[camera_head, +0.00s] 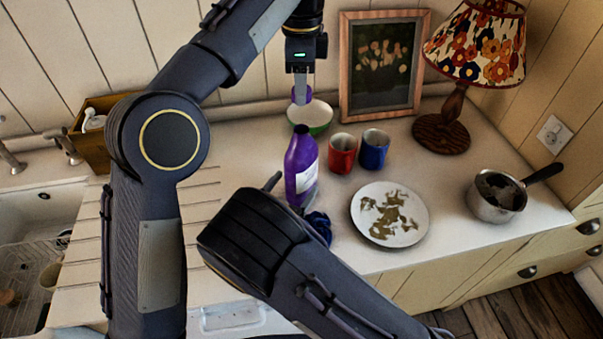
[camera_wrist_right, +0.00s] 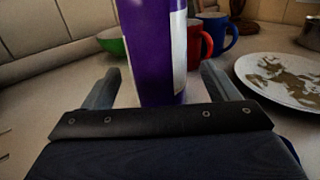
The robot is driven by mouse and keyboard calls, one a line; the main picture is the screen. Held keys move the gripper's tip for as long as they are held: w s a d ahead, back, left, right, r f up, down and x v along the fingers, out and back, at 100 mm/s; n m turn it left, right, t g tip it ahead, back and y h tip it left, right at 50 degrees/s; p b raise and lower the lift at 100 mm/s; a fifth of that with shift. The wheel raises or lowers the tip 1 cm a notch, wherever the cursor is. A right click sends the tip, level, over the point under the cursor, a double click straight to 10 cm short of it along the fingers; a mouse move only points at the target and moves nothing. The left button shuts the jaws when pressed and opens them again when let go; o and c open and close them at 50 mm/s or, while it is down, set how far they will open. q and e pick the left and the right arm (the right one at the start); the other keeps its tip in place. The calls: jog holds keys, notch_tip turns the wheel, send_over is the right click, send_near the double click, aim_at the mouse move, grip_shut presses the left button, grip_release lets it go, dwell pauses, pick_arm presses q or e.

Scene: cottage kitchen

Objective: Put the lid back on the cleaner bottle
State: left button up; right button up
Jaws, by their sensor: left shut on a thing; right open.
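The purple cleaner bottle (camera_head: 300,168) with a white label stands upright on the counter, its neck open at the top. Its lower part also fills the middle of the right wrist view (camera_wrist_right: 156,50). My left gripper (camera_head: 301,92) is shut on the purple lid (camera_head: 303,95) and holds it above the bottle, apart from the neck. My right gripper (camera_wrist_right: 160,88) is open low at the bottle, with one finger to each side of it. In the head view my right forearm hides part of the right gripper and the bottle's base.
A green bowl (camera_head: 314,117), a red mug (camera_head: 342,153) and a blue mug (camera_head: 374,149) stand behind and right of the bottle. A stained plate (camera_head: 418,231), a saucepan (camera_head: 495,206), a lamp (camera_head: 445,132) and a picture frame (camera_head: 345,62) are further right. The sink (camera_head: 50,215) is left.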

jog(key=shift+x, duration=2.25)
jog(key=c, duration=1.5)
pick_arm(q)
jog(key=shift+f, duration=2.5)
jog(key=shift+f, duration=0.1)
jog(key=shift+f, duration=0.8)
jog(key=shift+f, duration=0.55)
